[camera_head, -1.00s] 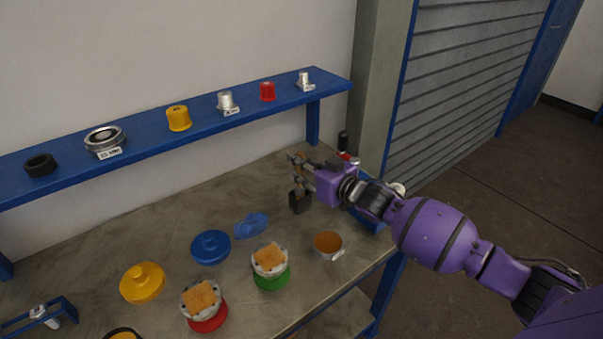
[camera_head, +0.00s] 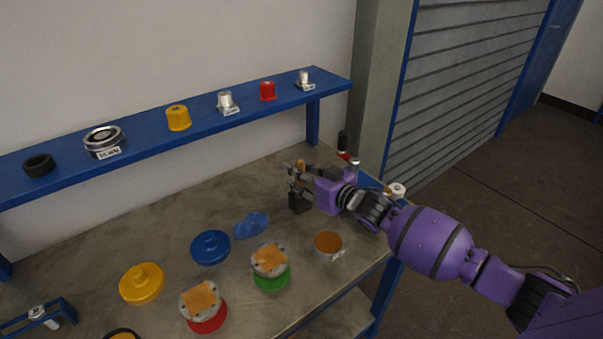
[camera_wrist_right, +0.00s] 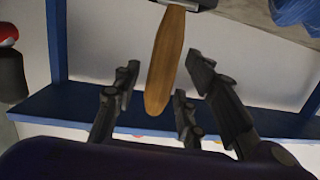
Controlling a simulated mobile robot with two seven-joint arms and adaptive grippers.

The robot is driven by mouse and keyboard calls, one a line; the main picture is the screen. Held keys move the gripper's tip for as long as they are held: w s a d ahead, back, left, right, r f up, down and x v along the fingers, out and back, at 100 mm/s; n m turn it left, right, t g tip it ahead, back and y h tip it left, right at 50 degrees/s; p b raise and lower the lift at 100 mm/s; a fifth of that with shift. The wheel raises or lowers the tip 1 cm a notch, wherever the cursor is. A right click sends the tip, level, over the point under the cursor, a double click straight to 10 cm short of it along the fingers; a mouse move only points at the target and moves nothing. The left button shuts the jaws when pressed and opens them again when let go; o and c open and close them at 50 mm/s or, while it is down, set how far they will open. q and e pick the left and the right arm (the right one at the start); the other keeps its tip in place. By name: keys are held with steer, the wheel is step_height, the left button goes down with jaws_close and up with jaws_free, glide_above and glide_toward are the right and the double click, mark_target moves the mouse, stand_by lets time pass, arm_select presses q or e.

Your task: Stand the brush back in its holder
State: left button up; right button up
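The brush's wooden handle (camera_head: 301,166) stands up from the small black holder (camera_head: 299,203) on the workbench. In the right wrist view the bare handle (camera_wrist_right: 168,60) runs up to a dark edge of the holder (camera_wrist_right: 196,4); the bristles are hidden. My right gripper (camera_head: 295,177) is open around the handle. In the right wrist view its fingers (camera_wrist_right: 160,85) sit on both sides of the handle, with gaps visible. My left gripper is not in view.
A crumpled blue cloth (camera_head: 252,225) and a cup with brown contents (camera_head: 328,244) are close by on the bench (camera_head: 190,212). Flanged parts stand towards the front left. A blue shelf (camera_head: 70,146) runs along the wall behind. Bottles (camera_head: 343,142) stand behind my right wrist.

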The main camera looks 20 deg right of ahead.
steer(key=shift+r, duration=0.3)
steer(key=v, duration=1.2)
